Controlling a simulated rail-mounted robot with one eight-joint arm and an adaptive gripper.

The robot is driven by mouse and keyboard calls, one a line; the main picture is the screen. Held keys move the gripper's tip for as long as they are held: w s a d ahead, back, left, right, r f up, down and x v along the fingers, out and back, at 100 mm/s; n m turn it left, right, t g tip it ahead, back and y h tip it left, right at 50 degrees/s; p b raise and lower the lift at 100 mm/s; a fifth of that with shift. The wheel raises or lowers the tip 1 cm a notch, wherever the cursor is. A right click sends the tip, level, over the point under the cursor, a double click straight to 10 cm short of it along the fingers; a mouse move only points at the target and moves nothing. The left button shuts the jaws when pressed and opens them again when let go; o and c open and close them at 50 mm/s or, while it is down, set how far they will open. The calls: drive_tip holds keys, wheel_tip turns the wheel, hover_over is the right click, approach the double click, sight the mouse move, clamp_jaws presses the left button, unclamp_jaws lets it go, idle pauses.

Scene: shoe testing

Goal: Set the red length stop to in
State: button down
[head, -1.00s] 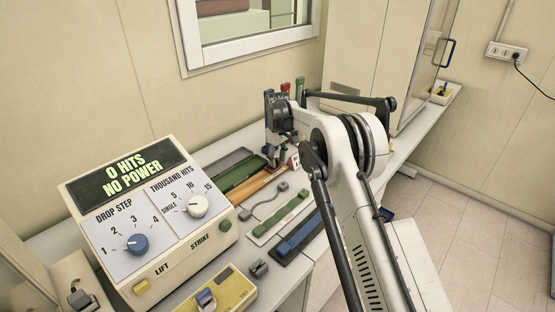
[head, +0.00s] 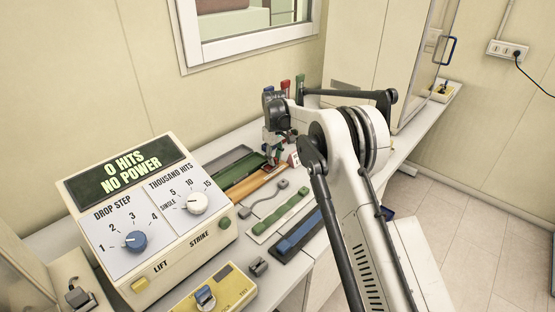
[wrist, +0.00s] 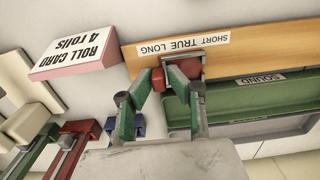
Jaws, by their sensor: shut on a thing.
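The red length stop (wrist: 183,72) is a red block with a metal frame on the wooden board (wrist: 250,50) in the wrist view. A white label reading SHORT TRUE LONG, upside down here, lies on the board just beyond it. My gripper (wrist: 174,82) has its green fingers on either side of the red block and is shut on it. In the head view my gripper (head: 275,157) points down over the orange-brown board (head: 252,187). There the stop is too small and too covered to make out.
A pink ROLL CARD block (wrist: 75,60) stands left of the board in the wrist view, with red (wrist: 68,150) and other coloured parts below it. A green tray (wrist: 265,95) lies along the board. In the head view, a control box (head: 145,215) stands at left.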

sight(265, 170)
drive_tip(key=s+a+b, duration=0.1)
drive_tip(key=s, duration=0.1)
drive_tip(key=s+a+b, duration=0.1)
drive_tip(key=s+a, duration=0.1)
drive_tip(key=c, duration=1.7)
unclamp_jaws()
drive_tip(key=shift+a, duration=0.15)
wheel_tip(265, 170, up, 12)
drive_tip(key=shift+r, duration=0.1)
